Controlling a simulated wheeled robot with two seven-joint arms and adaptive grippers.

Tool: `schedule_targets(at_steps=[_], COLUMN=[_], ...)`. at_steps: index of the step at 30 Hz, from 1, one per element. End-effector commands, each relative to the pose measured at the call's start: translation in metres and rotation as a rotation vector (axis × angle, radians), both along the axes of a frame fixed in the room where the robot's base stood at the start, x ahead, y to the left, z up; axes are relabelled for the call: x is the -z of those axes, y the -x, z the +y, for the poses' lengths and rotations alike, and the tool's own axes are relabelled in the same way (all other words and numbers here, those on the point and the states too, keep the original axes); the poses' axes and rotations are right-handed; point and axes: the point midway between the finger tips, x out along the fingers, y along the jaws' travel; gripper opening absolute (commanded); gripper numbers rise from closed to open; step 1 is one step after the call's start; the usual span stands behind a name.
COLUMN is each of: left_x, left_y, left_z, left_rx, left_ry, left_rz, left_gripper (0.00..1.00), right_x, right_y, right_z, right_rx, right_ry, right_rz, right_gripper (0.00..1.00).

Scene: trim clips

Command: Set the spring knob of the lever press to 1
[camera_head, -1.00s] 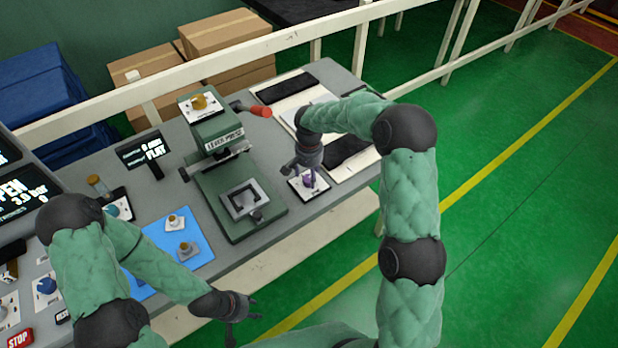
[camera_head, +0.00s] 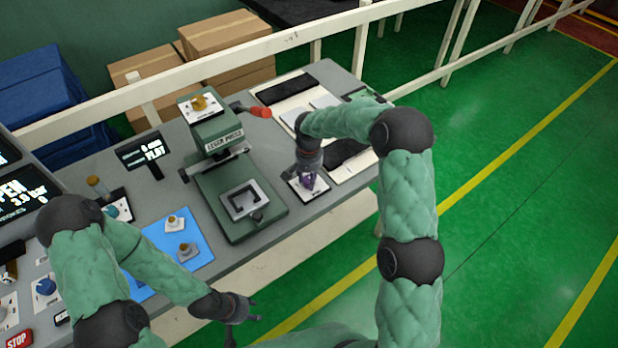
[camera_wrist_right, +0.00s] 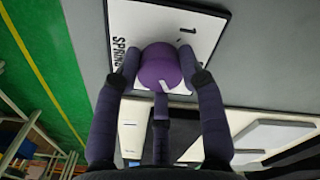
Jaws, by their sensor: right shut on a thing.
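The purple spring knob (camera_wrist_right: 160,66) sits on a white plate (camera_wrist_right: 206,36) marked "SPRING" and "1" in the right wrist view. My right gripper (camera_wrist_right: 158,78) is shut on the knob, with its dark fingers around the sides. A pale pointer mark shows on the knob, but its setting is hard to read. In the head view the knob (camera_head: 309,181) is mostly covered by my right gripper (camera_head: 308,172). The green lever press (camera_head: 240,190) stands left of it, with a red-tipped lever (camera_head: 252,111). My left gripper (camera_head: 240,307) is empty, its fingers apart, at the table's front edge.
A blue mat (camera_head: 200,250) with small parts lies left of the press. A small display (camera_head: 143,149) stands behind it. Pale trays with dark pads (camera_head: 284,88) lie at the table's right end. A white rail (camera_head: 330,30) runs behind.

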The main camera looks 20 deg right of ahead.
Motion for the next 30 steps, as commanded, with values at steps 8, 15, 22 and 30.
schedule_targets(at_steps=[8, 15, 22, 30], left_x=[-0.004, -0.009, -0.016, -0.023], left_y=[0.000, 0.000, 0.000, 0.000], left_z=[0.000, 0.000, 0.000, 0.000], left_rx=[0.000, 0.000, 0.000, 0.000], left_ry=[0.000, 0.000, 0.000, 0.000], left_rz=[0.000, 0.000, 0.000, 0.000], left_gripper=[0.40, 0.40, 0.40, 0.40], right_x=[-0.002, -0.003, -0.003, -0.003], right_y=[-0.001, -0.002, -0.002, -0.003], right_z=[-0.001, -0.001, 0.000, 0.000], right_rx=[-0.107, -0.305, -0.524, -0.780], right_ry=[0.000, 0.001, 0.001, 0.001], right_rz=[-0.004, -0.006, -0.007, -0.008], right_gripper=[0.08, 0.08, 0.08, 0.08])
